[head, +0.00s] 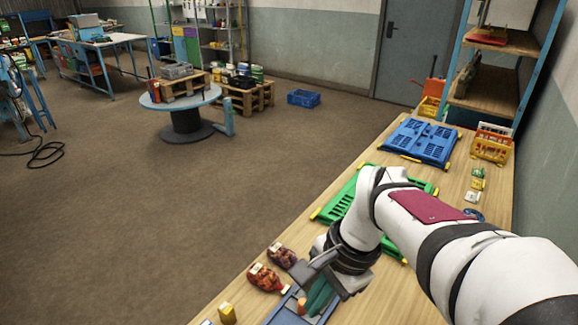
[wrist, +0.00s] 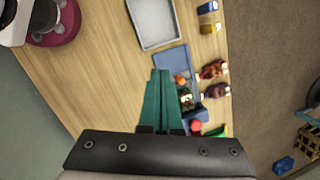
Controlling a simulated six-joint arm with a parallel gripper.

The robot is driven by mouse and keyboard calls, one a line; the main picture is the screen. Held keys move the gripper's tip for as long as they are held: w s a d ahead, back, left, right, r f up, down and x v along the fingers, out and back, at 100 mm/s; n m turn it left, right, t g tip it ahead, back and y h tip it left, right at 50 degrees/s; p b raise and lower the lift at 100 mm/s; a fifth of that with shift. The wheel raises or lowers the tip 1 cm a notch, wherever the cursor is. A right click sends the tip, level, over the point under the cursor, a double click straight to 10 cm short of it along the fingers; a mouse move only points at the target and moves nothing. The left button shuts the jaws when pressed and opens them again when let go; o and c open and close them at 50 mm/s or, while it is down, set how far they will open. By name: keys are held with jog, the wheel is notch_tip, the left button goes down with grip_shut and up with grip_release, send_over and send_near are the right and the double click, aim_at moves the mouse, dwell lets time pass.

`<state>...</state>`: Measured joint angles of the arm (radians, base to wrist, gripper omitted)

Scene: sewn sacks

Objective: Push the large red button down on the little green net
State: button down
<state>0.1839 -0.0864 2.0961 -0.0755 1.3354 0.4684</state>
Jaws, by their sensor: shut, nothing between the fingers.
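My gripper (head: 322,297) is shut, its teal fingers pointing down over a blue tray (wrist: 171,58) at the near end of the wooden table. In the wrist view, the fingers (wrist: 161,72) cover part of this tray. A small dark green bundle (wrist: 187,98), perhaps the green net, lies just right of the fingers. A round red thing (wrist: 196,127) shows below it, close to the gripper body; I cannot tell whether it is the button or is attached to the net. The fingers appear above these things, and contact cannot be judged.
Two brown-red net sacks (head: 265,277) (head: 282,255) lie left of the tray. A grey tray (wrist: 155,22) and small yellow (wrist: 208,7) and blue (wrist: 209,28) blocks lie further off. Green (head: 340,202) and blue (head: 420,142) folded crates lie farther along the table.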

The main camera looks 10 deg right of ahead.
jog(key=w+d+f+m+t, duration=0.1)
jog(key=w+d+f+m, duration=0.2)
jog(key=w+d+m, duration=0.3)
jog(key=w+d+f+m+t, duration=0.1)
jog(key=w+d+f+m, duration=0.3)
jog(key=w, duration=1)
jog(key=d+m, duration=0.2)
jog(key=d, duration=0.2)
jog(key=shift+w+d+f+m+y, duration=0.25)
jog(key=shift+w+d+m+y, duration=0.05)
jog(key=shift+w+d+y, duration=0.1)
jog(key=shift+a+f, duration=0.1)
jog(key=shift+x, duration=3.4)
jog(key=shift+w, duration=0.1)
